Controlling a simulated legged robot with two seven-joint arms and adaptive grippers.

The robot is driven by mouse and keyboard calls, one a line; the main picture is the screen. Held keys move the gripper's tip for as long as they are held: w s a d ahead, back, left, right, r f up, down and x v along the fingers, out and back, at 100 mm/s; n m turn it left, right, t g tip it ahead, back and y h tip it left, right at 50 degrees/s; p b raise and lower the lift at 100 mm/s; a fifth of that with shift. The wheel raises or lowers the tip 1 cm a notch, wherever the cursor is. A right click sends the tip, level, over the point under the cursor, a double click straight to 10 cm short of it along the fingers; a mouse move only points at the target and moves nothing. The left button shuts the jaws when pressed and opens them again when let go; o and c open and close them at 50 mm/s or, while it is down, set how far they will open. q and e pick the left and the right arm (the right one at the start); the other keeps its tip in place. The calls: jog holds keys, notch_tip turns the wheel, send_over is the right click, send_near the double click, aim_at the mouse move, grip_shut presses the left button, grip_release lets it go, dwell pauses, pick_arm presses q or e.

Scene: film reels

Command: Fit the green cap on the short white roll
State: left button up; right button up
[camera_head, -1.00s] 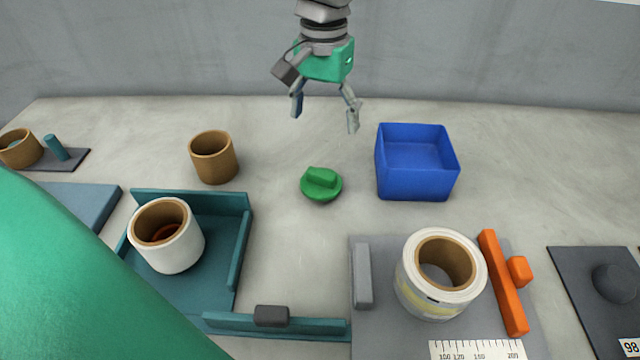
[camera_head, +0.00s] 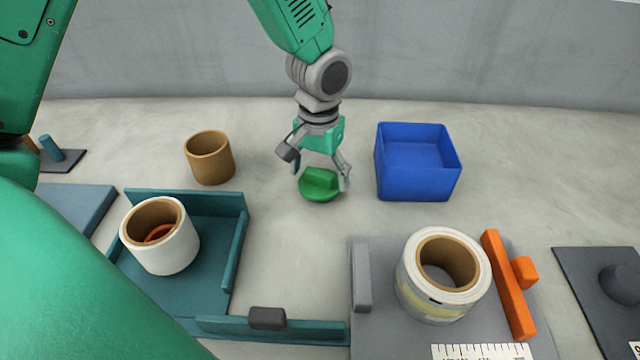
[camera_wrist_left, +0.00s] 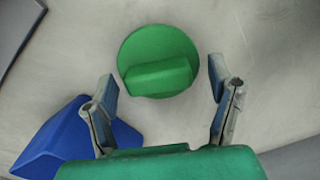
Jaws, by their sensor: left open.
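The green cap (camera_head: 320,184) lies on the table between the brown ring and the blue bin, its raised grip bar upward. My left gripper (camera_head: 320,178) is open, with its fingers on either side of the cap. In the left wrist view the cap (camera_wrist_left: 158,60) lies just ahead of the spread fingertips (camera_wrist_left: 163,78), with nothing held. The short white roll (camera_head: 162,243), with a brown core and something orange-red inside, stands in the teal tray (camera_head: 236,250) at left. A larger white roll (camera_head: 420,302) stands on a grey plate at right. My right gripper is not seen.
A blue bin (camera_head: 416,186) stands right of the cap. A brown ring (camera_head: 212,163) stands to the left. An orange bar (camera_head: 508,283) edges the grey plate (camera_head: 380,330). A dark plate (camera_head: 590,280) lies far right. Table between cap and tray is clear.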

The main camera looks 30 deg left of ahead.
aim_at(319, 172)
pick_arm(q)
jog(key=shift+f, duration=0.2)
jog(key=shift+d, duration=0.1)
jog(key=c, duration=1.4)
jog(key=shift+o, duration=0.2)
notch_tip(319, 172, up, 10)
jog(key=shift+r+p, duration=0.1)
jog(key=shift+p, duration=0.7)
jog(key=shift+s, duration=0.1)
